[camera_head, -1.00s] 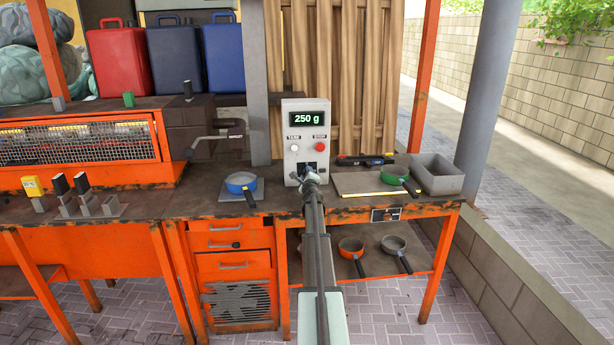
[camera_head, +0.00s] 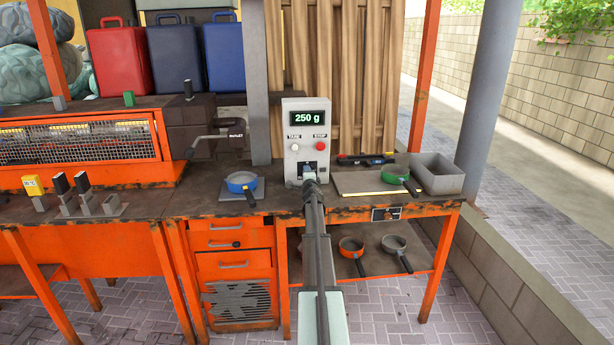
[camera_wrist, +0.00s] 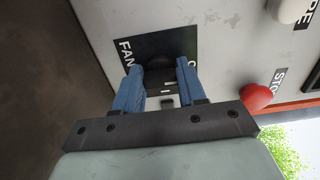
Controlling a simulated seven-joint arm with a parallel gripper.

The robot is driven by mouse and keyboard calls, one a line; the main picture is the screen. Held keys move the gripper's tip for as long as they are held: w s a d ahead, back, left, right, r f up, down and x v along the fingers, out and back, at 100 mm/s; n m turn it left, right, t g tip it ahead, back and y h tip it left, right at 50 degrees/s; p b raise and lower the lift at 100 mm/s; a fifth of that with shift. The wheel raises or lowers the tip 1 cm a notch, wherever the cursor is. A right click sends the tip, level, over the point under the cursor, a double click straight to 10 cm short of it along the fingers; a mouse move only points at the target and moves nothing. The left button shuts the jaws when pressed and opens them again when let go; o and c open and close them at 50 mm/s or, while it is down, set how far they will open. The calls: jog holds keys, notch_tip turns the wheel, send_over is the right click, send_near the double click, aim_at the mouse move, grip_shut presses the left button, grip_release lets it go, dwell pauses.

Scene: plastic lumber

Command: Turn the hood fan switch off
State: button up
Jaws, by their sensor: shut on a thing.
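A grey control box (camera_head: 292,165) stands at the back of the workbench and reads "250 g". It has a white TARE button (camera_head: 295,147) and a red STOP button (camera_head: 320,146). Low on its front is a black plate (camera_wrist: 133,51) lettered "FAN", its wording partly hidden by my fingers. The dark fan switch (camera_wrist: 160,72) sits on this plate. My gripper (camera_wrist: 161,86) has its two blue fingers on either side of the switch, shut on it. In the head view, my gripper (camera_head: 310,177) is at the box's lower front. The switch's exact position is hard to tell.
A blue pan (camera_head: 241,182) is left of the box. A green pan (camera_head: 395,173), a board (camera_head: 355,183) and a grey bin (camera_head: 436,175) are on the right. A tap lever lettered "OUTLET" (camera_head: 236,134) sticks out at the left rear.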

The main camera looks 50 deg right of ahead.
dwell(0.3)
jog(key=o, duration=1.1)
jog(key=shift+c, duration=0.2)
jog(key=v, duration=1.3)
jog(key=shift+s+a, duration=0.25)
jog(key=shift+s, duration=0.05)
